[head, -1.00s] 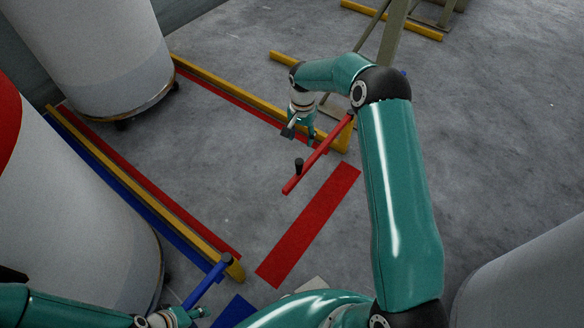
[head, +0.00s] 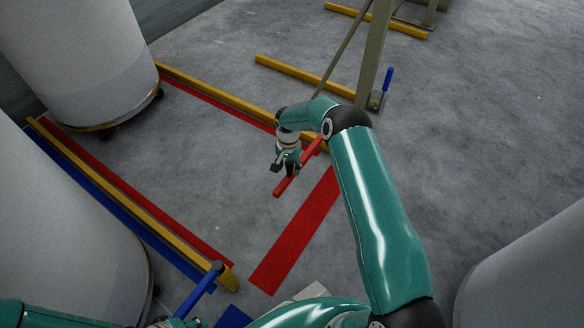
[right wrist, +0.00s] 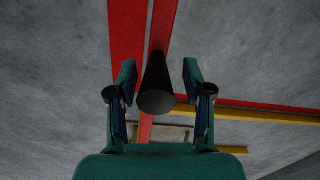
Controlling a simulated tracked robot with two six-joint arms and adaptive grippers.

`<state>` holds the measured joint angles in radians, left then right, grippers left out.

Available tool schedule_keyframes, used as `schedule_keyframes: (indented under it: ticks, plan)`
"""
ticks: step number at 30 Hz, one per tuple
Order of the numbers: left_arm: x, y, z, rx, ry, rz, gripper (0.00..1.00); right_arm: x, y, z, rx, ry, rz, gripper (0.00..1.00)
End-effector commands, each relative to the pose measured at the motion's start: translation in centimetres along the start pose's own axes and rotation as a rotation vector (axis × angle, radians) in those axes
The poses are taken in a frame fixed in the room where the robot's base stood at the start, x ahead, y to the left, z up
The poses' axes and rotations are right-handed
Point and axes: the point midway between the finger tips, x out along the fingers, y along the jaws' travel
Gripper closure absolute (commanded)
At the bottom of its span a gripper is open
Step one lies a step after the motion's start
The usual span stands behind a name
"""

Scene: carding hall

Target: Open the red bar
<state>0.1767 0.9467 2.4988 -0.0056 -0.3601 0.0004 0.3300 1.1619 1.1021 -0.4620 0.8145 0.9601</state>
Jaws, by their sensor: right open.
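The red bar (head: 312,149) reaches out from the end of a yellow floor rail over the floor. My right gripper (head: 287,168) is at the bar's near part. In the right wrist view the open fingers (right wrist: 160,92) stand on both sides of the bar's black knob (right wrist: 156,102), with gaps visible. The red bar (right wrist: 163,30) runs up behind the knob in that view. In the head view the knob is hidden by the gripper. My left gripper (head: 185,322) is partly cut off at the bottom edge, near the blue bar (head: 203,288); its fingers are unclear.
A red floor stripe (head: 297,230) lies below the bar. Yellow rails (head: 215,98) edge the bays. Large pale cylinders stand at the left (head: 75,60) and lower right (head: 530,275). A post with a blue lever (head: 387,80) stands behind. Grey floor at right is clear.

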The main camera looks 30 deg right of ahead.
Motion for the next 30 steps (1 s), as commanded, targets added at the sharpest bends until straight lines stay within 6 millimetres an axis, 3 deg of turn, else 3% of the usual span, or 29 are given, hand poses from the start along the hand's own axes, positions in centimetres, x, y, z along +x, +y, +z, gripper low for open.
schedule_keyframes:
  ticks: [11,21,27,28,30]
  plan:
    - [0.1,-0.1,0.0,0.0,0.0,0.0,0.6,0.6,0.0,0.0,0.0,0.0,0.0,0.49]
    - [0.2,-0.1,0.0,0.0,0.0,0.0,0.6,0.6,-0.1,0.0,-0.001,0.0,-0.001,1.0]
    - [0.2,-0.1,0.0,0.0,0.0,0.0,0.6,0.6,-0.2,0.0,-0.001,0.001,-0.004,1.0]
    - [0.2,-0.1,-0.1,-0.003,0.003,0.0,0.6,0.7,0.9,-1.5,0.009,0.003,-0.005,1.0]
    - [0.1,-0.1,0.0,0.0,0.0,0.0,0.6,0.6,0.4,-0.7,0.001,0.004,-0.005,1.0]
